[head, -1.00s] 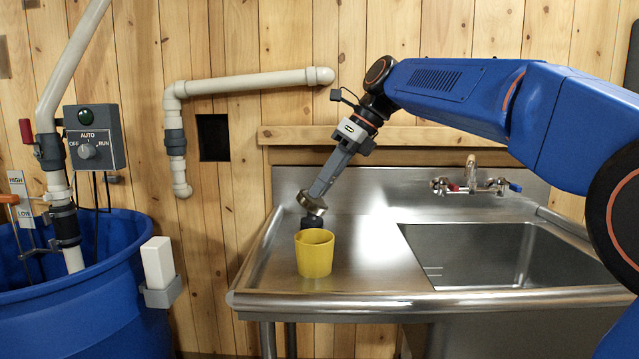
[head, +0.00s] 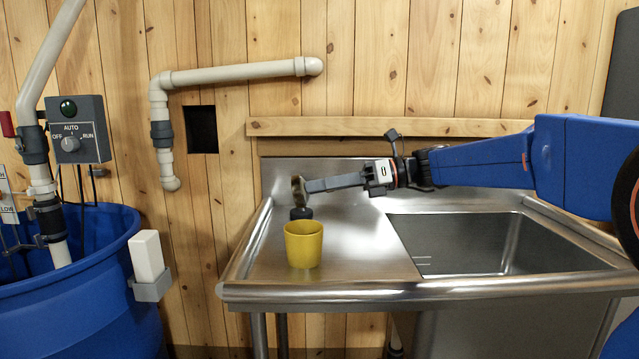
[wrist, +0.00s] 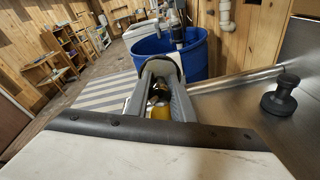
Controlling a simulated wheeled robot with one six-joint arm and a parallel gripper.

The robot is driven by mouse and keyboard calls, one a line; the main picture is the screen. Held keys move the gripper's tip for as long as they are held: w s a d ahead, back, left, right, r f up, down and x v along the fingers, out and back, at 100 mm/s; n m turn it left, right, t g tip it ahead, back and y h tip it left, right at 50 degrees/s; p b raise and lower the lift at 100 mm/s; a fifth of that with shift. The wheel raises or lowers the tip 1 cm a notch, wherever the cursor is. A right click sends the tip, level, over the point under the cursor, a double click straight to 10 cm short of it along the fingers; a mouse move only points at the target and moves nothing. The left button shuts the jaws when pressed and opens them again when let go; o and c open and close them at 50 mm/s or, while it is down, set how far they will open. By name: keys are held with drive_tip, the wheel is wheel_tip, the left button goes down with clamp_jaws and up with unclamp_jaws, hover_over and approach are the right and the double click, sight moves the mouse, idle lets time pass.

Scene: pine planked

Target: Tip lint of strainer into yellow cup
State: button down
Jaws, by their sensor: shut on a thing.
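The yellow cup (head: 303,245) stands upright on the steel drainboard, left of the basin. My gripper (head: 309,186) reaches in from the right, nearly level, and is shut on the strainer (head: 298,191). The strainer is a small brass-coloured round piece, turned up on its edge above and behind the cup's rim in the head view. It is apart from the cup. Its inside and any lint cannot be made out. In the wrist view, a bit of the yellow cup (wrist: 160,112) shows between the fingers.
A black knob-like piece (head: 301,213) stands on the drainboard behind the cup. The sink basin (head: 480,245) lies to the right, with a raised front rim. A blue tub (head: 80,290) stands at left. A pipe (head: 240,72) runs along the plank wall.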

drive_tip(key=y, duration=0.1)
drive_tip(key=f+y, duration=0.1)
drive_tip(key=y, duration=0.2)
drive_tip(key=shift+f, duration=0.35)
drive_tip(key=y, duration=0.2)
drive_tip(key=shift+f+y, duration=0.35)
drive_tip(key=shift+y, duration=0.05)
drive_tip(key=shift+a, duration=0.1)
